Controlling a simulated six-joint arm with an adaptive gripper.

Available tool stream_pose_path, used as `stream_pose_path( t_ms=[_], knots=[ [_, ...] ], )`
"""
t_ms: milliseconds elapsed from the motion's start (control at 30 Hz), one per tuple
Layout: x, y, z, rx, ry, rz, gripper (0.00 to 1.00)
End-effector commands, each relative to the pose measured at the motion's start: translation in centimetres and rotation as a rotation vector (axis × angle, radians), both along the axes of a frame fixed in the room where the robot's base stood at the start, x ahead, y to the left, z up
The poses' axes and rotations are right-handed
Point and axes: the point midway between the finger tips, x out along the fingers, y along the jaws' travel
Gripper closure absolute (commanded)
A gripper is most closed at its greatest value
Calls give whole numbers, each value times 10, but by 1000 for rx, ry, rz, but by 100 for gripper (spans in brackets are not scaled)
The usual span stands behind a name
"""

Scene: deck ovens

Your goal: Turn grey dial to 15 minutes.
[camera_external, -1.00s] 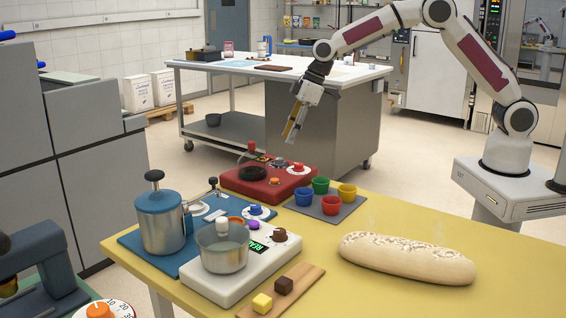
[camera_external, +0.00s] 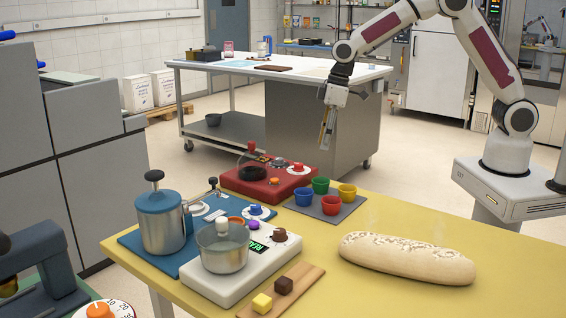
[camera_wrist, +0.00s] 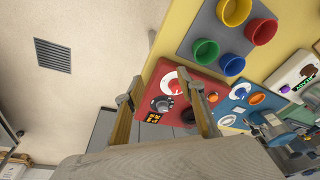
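A red unit (camera_external: 250,190) stands at the far end of the yellow table. In the wrist view, the red unit (camera_wrist: 195,134) carries a dark grey dial (camera_wrist: 162,103), a red knob on a white scale (camera_wrist: 174,86) and a small display (camera_wrist: 153,118) with orange digits, too small to read surely. The grey dial also shows small in the external view (camera_external: 279,162). My gripper (camera_external: 325,146) hangs above and right of the red unit, pointing down. In the wrist view my gripper (camera_wrist: 157,88) is open and empty, its fingers apart, with the dial seen between them.
A grey mat (camera_external: 312,209) with several coloured cups lies right of the red unit. A blue unit with a pot (camera_external: 163,222), a white unit with a pan (camera_external: 222,250), a loaf (camera_external: 405,258) and a small board (camera_external: 303,285) share the table. An orange dial (camera_external: 98,311) shows at bottom left.

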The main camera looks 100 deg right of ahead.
Motion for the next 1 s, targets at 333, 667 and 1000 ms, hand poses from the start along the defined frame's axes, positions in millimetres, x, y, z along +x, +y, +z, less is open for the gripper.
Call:
stream_pose_path(
  t_ms=[333,667,1000],
  knots=[
    [-32,17,19,2,23,-12,61],
    [-60,31,36,-1,35,-18,61],
    [-88,45,53,-4,41,-22,61]
  ],
)
